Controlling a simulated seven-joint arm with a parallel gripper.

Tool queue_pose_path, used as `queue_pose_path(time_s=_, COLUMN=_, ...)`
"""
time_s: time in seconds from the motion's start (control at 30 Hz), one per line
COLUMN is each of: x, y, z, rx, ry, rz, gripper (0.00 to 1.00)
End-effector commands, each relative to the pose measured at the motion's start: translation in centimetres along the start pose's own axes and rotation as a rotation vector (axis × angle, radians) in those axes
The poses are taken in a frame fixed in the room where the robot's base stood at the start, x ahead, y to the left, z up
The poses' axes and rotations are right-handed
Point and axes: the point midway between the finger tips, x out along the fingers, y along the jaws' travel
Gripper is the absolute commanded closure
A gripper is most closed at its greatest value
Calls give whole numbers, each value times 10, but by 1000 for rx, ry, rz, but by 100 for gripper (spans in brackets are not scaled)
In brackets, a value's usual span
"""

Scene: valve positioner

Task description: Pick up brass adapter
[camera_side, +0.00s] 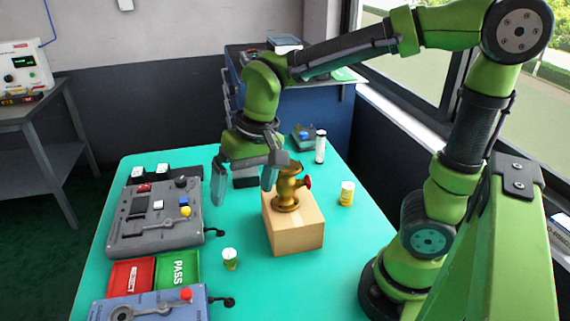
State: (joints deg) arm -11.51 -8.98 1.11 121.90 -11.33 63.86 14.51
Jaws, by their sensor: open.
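The brass adapter (287,192) stands upright on top of a cardboard box (296,238) near the middle of the teal table. It has a gold body and a red part on its right side. My gripper (243,195) is open, with its two grey fingers pointing down. It hangs to the left of the adapter and appears a little apart from it. The right finger is close to the adapter's left side in the picture. I cannot tell the exact depth between them. Nothing shows between the fingers.
A grey control panel (150,229) and red and green trays (178,270) lie on the left, with a blue-grey fixture (150,308) in front.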

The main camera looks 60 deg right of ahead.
Motion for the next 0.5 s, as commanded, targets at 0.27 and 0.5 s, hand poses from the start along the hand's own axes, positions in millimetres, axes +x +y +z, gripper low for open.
queue_pose_path(time_s=0.27, x=-37, y=49, z=32, rx=-104, ry=256, rz=-158, gripper=0)
queue_pose_path(time_s=0.5, x=-54, y=66, z=42, rx=-62, ry=370, rz=-201, gripper=9)
